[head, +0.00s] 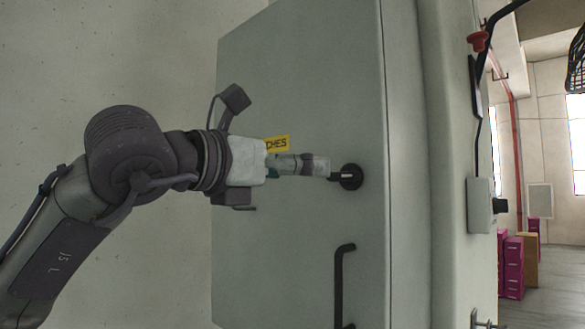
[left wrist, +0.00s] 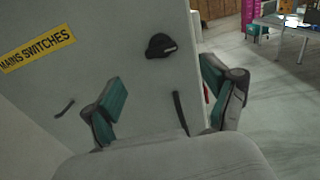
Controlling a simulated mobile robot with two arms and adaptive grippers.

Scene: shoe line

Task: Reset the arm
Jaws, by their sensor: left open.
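My left arm comes in from the left in the head view, with its gripper (head: 318,165) in front of a grey cabinet door (head: 300,80). In the left wrist view the two green-padded fingers (left wrist: 165,95) are spread wide with nothing between them. A black rotary knob (head: 351,177) sits on the door just right of the fingertips in the head view. In the left wrist view the knob (left wrist: 160,46) lies beyond the fingers and apart from them. My right gripper is in neither view.
A yellow "MAINS SWITCHES" label (left wrist: 38,48) is on the door, partly hidden by my gripper in the head view. A black bar handle (head: 343,285) stands out below the knob. A red button (head: 478,41) and magenta boxes (head: 513,265) are at right.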

